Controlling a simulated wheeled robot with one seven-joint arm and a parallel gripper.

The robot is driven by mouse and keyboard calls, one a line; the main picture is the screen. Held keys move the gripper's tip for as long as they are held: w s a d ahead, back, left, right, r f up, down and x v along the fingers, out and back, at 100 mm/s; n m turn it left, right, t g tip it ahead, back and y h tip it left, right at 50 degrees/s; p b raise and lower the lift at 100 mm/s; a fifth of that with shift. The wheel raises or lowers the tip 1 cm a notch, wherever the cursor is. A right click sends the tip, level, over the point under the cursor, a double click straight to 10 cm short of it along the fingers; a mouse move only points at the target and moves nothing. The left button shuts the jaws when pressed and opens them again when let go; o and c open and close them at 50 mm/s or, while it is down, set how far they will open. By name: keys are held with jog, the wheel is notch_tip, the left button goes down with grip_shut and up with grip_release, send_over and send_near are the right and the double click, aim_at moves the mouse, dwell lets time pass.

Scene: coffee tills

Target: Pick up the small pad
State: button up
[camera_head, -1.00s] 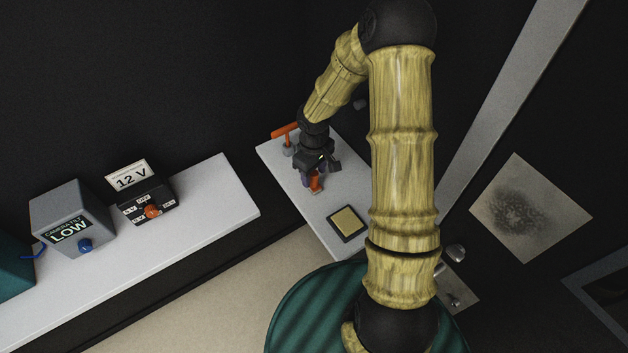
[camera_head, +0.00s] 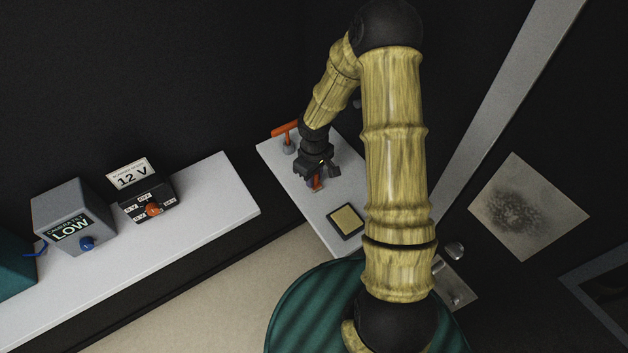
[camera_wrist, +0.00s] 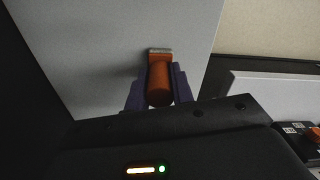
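A small flat pad (camera_head: 346,221), pale yellow in a dark square frame, lies on the white counter (camera_head: 322,226) in the head view. In the wrist view my gripper's purple fingers (camera_wrist: 160,90) stand on either side of this orange cylinder (camera_wrist: 159,78), which has a grey flat end. The fingers are very close to it. I cannot tell whether they press on it. The pad does not show in the wrist view.
An orange T-shaped handle (camera_head: 284,129) on a grey base stands at the counter's far end. On a separate white counter at left are a grey box marked LOW (camera_head: 70,215) and a black box with a 12 V sign (camera_head: 147,199). The counter around the pad is clear.

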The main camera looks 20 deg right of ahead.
jog(key=shift+r, duration=0.15)
notch_tip(320, 180, up, 10)
jog(key=shift+f+b, duration=0.1)
jog(key=shift+b, duration=0.65)
jog(key=shift+f, duration=0.1)
